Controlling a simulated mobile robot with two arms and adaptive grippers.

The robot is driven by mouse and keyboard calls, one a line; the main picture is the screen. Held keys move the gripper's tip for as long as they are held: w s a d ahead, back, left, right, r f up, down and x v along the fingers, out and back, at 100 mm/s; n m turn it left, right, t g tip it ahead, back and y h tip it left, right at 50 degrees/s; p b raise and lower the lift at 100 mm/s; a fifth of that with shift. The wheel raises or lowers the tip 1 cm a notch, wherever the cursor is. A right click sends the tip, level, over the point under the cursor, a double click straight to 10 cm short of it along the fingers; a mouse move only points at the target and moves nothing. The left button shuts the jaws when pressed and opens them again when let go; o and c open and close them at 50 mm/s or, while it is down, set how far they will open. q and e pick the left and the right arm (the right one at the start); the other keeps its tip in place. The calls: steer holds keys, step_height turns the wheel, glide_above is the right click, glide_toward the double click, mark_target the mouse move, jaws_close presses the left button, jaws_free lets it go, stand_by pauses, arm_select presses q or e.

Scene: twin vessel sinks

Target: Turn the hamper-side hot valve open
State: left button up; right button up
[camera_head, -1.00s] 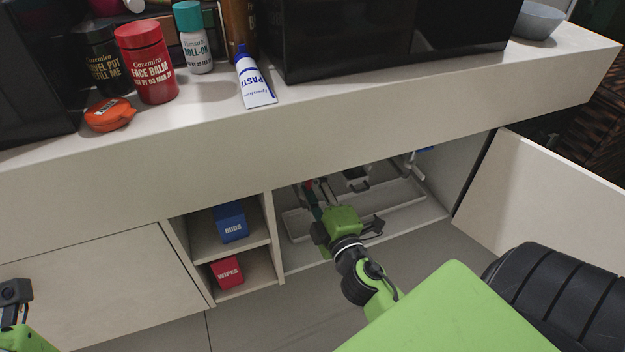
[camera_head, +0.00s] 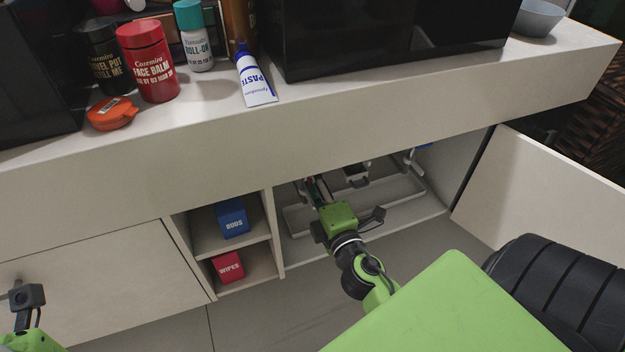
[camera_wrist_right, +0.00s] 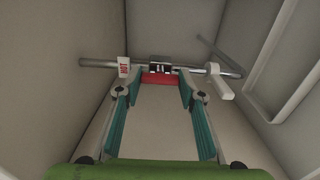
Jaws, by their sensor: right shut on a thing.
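The hot valve's red handle (camera_wrist_right: 160,79) sits below a dark valve body on a horizontal metal pipe (camera_wrist_right: 98,63) in the right wrist view. A white HOT tag (camera_wrist_right: 124,68) hangs on the pipe just left of it. My right gripper (camera_wrist_right: 160,84) has its teal-padded fingers on either side of the red handle, shut on it. In the head view my right gripper (camera_head: 318,190) reaches into the open cabinet and hides most of the valve. Part of my left gripper (camera_head: 28,296) shows at the lower left edge; its fingers are not clear.
The open cabinet door (camera_head: 550,190) stands right of my right arm. A woven hamper (camera_head: 592,105) is beyond it. Shelves left of the opening hold a blue BUDS box (camera_head: 232,218) and red WIPES box (camera_head: 228,267). A white fitting (camera_wrist_right: 219,83) is right of the valve.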

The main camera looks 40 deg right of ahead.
steer(key=o, duration=1.1)
